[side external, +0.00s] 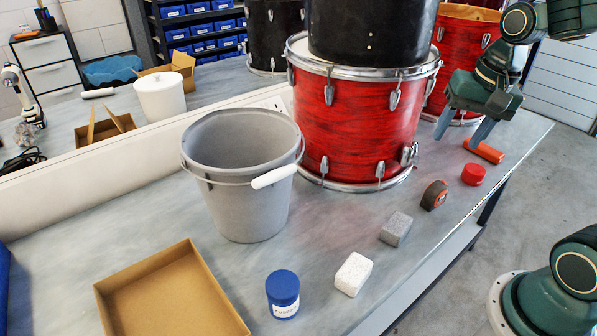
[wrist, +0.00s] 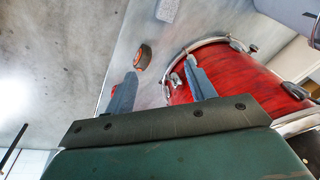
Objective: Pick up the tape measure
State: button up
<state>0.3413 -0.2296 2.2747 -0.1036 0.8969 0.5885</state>
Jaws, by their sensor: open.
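The tape measure (side external: 434,195) is dark with an orange-red face and sits on the grey bench near its front edge, to the right of the grey block. In the wrist view, the tape measure (wrist: 143,57) lies beyond the tip of the left finger. My gripper (side external: 463,131) is open and empty, above the bench and up and to the right of the tape measure. Its two blue-grey fingers point down.
A red cylinder (side external: 473,174) and an orange-red tube (side external: 484,151) lie close to the tape measure. A red drum (side external: 365,125) stands just behind. A grey block (side external: 396,229), white block (side external: 353,273), blue jar (side external: 283,293), bucket (side external: 240,195) and cardboard tray (side external: 172,290) are further left.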

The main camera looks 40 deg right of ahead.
aim_at(440, 184)
jog(key=w+d+f+m+g+y, duration=0.2)
jog(key=w+d+f+m, duration=0.2)
jog(key=d+f+m, duration=0.6)
jog(key=shift+n, duration=0.4)
jog(key=shift+s+f, duration=0.15)
jog(key=shift+f, duration=3.8)
jog(key=shift+a+f, duration=0.2)
jog(key=shift+f, duration=1.1)
jog(key=shift+a+f, duration=0.15)
jog(key=shift+f, duration=1.1)
jog(key=shift+c, duration=0.2)
grip_shut()
jog(key=shift+r, duration=0.15)
notch_tip(440, 184, up, 20)
